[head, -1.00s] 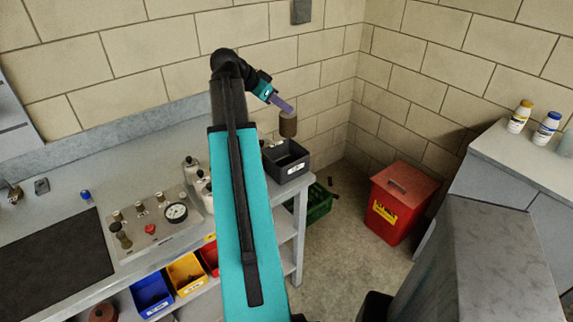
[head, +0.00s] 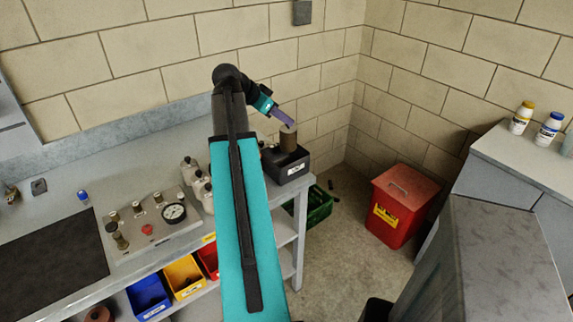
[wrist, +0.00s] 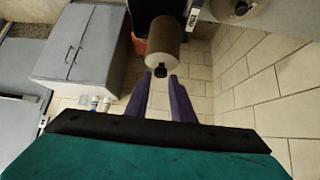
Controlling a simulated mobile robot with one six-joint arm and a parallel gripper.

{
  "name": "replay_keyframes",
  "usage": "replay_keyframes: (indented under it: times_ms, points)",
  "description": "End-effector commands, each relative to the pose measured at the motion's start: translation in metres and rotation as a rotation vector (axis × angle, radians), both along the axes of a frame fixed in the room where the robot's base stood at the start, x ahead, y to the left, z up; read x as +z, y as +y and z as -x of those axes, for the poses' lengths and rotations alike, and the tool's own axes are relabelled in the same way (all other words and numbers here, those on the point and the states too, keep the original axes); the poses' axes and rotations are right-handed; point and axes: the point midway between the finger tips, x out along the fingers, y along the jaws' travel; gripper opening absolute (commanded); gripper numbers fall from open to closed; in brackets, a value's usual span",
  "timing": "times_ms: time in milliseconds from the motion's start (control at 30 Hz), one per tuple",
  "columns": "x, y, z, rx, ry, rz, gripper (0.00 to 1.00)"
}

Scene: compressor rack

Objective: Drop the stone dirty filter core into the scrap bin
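The dirty filter core (head: 288,142) is a brown-grey cylinder with a pale top. It hangs upright below my gripper (head: 290,121), its lower end overlapping the mouth of a dark grey labelled bin (head: 291,172) on the bench's right end. In the wrist view, the core (wrist: 158,42) lies beyond my purple fingertips (wrist: 161,76), which sit on both sides of its black knob. My gripper looks shut on that knob. I cannot tell how deep the core's lower end is inside the bin. The bin's label is too small to read.
A red lidded bin (head: 398,212) with a yellow label stands on the floor right of the bench. A green crate (head: 319,206) is below the bench end. Pale bottles (head: 190,172) and a gauge panel (head: 150,224) are left of my arm. Brick walls close the corner behind.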

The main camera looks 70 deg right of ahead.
Motion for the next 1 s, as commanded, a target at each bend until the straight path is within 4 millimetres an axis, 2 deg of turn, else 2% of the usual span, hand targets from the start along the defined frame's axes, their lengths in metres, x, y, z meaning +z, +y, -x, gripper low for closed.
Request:
replay_keyframes:
  times_ms: [33, 100, 567, 767, 1000]
  points:
    - [0.000, 0.000, 0.000, 0.000, 0.000, 0.000, 0.31]
    - [0.000, 0.000, 0.000, 0.000, 0.000, 0.000, 0.38]
    - [0.003, 0.003, -0.003, 0.000, -0.001, -0.001, 0.38]
    - [0.015, 0.013, -0.010, 0.001, -0.001, 0.000, 0.38]
    - [0.038, 0.031, -0.023, 0.002, -0.002, 0.000, 0.38]
